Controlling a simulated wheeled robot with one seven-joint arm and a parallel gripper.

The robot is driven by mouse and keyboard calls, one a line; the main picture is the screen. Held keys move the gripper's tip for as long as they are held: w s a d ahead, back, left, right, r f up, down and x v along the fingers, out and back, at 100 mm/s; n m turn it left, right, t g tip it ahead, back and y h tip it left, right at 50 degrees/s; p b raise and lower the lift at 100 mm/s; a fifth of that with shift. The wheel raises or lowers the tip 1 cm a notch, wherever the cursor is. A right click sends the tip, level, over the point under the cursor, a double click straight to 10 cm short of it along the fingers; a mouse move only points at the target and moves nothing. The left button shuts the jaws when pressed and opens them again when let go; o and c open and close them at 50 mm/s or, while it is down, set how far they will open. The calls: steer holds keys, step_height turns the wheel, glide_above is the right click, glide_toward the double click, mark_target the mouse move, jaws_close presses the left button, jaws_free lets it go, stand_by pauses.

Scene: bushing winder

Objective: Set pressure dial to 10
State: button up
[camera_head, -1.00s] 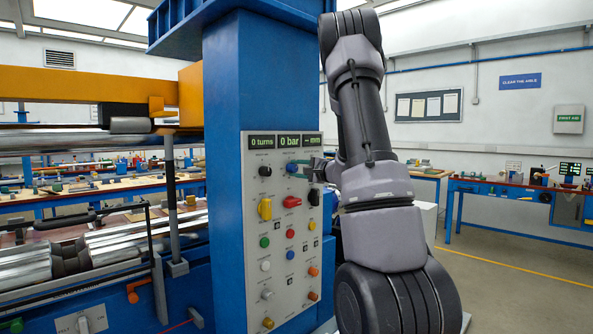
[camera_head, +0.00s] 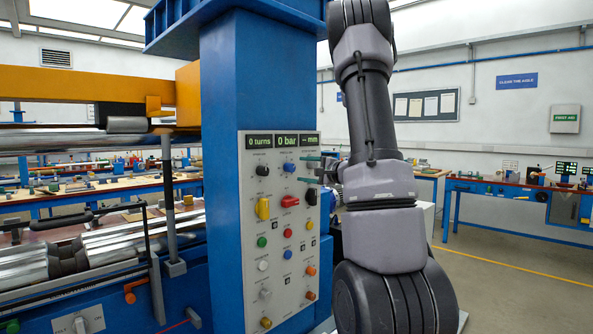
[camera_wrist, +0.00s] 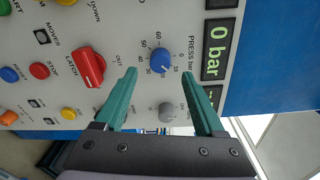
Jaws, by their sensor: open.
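The pressure dial is a blue round knob (camera_wrist: 160,60) under the "PRESS bar" label in the wrist view, ringed by printed numbers. A small pale mark shows on its lower right side, near the 10; its exact reading is too small to tell. In the head view the blue knob (camera_head: 289,168) is in the panel's upper middle. The display (camera_wrist: 217,50) above it reads 0 bar. My gripper (camera_wrist: 160,75) is open, its teal fingers on either side of the knob's line and empty. In the head view my gripper (camera_head: 309,169) is right of the knob, apart from it.
The grey panel (camera_head: 252,290) also carries a red latch knob (camera_wrist: 88,68), a grey knob (camera_wrist: 167,112), a yellow knob (camera_head: 263,208), a black knob (camera_head: 311,197) and several buttons. A blue column (camera_head: 240,80) bears the panel.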

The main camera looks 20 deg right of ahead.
steer(key=v, duration=0.5)
steer(key=shift+s, duration=0.15)
steer(key=s+a+r+n+g+y, duration=0.2)
steer(key=s+a+n+g, duration=0.4)
steer(key=a, duration=0.5)
steer(key=s+a+r+n+g+y, duration=0.1)
steer(key=s+a+n+g+y, duration=0.2)
steer(key=s+a, duration=0.6)
steer(key=s+a+n+h, duration=0.1)
steer(key=s+n+h, duration=0.2)
steer(key=s+h, duration=0.5)
steer(key=s, duration=0.3)
steer(key=shift+a+r+g, duration=0.15)
steer(key=shift+a+g, duration=0.05)
steer(key=shift+g, duration=0.1)
steer(key=shift+s, duration=0.1)
